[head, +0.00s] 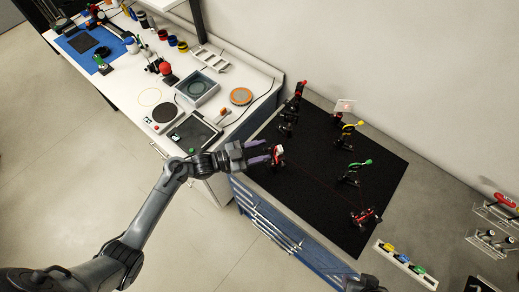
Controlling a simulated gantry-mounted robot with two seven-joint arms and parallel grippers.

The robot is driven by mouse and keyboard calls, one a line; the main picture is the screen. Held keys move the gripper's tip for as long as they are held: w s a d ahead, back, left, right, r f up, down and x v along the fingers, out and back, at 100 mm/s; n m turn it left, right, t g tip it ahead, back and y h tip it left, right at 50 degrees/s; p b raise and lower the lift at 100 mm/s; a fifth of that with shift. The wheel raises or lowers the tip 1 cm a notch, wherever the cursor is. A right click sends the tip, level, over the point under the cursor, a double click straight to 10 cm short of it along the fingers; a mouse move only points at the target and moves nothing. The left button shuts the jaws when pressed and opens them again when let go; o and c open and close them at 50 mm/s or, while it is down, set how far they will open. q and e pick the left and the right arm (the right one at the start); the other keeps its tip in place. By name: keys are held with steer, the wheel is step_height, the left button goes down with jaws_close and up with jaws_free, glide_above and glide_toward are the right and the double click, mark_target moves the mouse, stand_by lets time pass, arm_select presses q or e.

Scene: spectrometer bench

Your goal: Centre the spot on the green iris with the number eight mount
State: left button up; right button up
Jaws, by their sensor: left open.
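The green iris (353,171) stands on the black breadboard (318,195), right of its middle. A red and white optic mount (278,154) stands near the board's left edge. Another red mount (365,217) stands near the front right corner. No mount number is readable, so I cannot tell which is number eight. My left gripper (268,152) is open, its purple fingers pointing right at the red and white mount; contact cannot be made out. A faint red beam line runs between the two mounts. No spot on the green iris can be made out.
A yellow iris (349,131) and dark mounts with red parts (290,113) stand towards the back. A pale card (344,106) behind bears a reddish spot. A white bench (180,75) with instruments lies to the left. A white holder (405,262) with coloured items is at front right.

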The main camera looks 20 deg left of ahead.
arm_select(q)
jaws_close()
steer(key=n+p, duration=0.3)
steer(key=n, duration=0.1)
stand_by(0.4)
jaws_free()
